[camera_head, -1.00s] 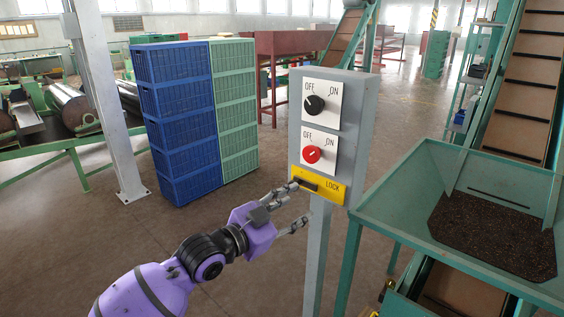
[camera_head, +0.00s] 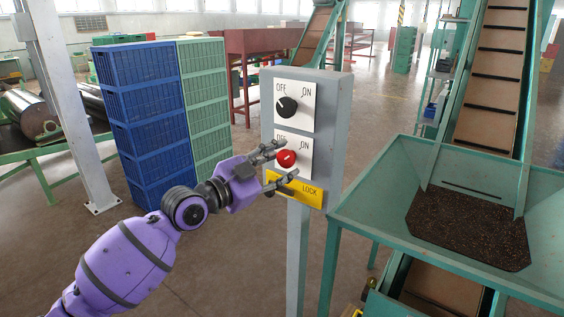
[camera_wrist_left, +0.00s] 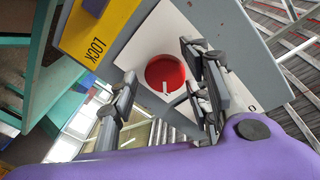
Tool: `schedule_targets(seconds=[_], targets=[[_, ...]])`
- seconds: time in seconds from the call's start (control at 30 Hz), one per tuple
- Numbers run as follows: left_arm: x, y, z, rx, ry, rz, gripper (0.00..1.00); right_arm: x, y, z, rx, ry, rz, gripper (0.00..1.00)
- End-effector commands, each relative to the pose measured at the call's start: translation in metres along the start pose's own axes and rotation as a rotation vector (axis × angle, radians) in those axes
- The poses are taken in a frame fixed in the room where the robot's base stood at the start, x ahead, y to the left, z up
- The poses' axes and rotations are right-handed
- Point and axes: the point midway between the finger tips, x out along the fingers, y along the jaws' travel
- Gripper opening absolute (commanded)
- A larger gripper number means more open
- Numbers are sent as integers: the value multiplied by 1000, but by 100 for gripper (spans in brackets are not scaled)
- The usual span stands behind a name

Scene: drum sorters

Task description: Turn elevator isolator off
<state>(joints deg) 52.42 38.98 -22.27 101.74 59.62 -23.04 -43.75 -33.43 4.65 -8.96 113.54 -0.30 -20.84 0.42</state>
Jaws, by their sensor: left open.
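A grey control box carries two dials on white plates marked OFF and ON. The upper dial is a black knob (camera_head: 287,107), its mark toward OFF. The lower dial is a red knob (camera_head: 286,159), its white mark toward the ON side. A yellow LOCK plate (camera_head: 309,193) is below. My left gripper (camera_head: 288,163) is open, its fingers above and below the red knob. Part of the lower plate's OFF label is hidden. In the left wrist view the red knob (camera_wrist_left: 164,72) shows between the spread fingers; contact cannot be told. My right gripper is not in view.
A green hopper (camera_head: 371,211) with dark material stands close to the right of the box, with a conveyor (camera_head: 493,90) rising behind it. Stacked blue crates (camera_head: 145,125) and green crates (camera_head: 207,104) stand behind my left arm. Open floor lies between.

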Motion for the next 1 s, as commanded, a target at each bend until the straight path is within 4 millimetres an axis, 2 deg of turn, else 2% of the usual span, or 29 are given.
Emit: schedule_targets(seconds=[0.1,0.37,0.67,1.0], targets=[[7,0,-1,-1,1,0,45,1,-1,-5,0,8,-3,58],[8,1,0,-1,0,1,45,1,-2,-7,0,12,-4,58],[8,2,1,-2,-1,3,5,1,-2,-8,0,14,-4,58],[8,5,2,-54,4,2,4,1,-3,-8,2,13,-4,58]])
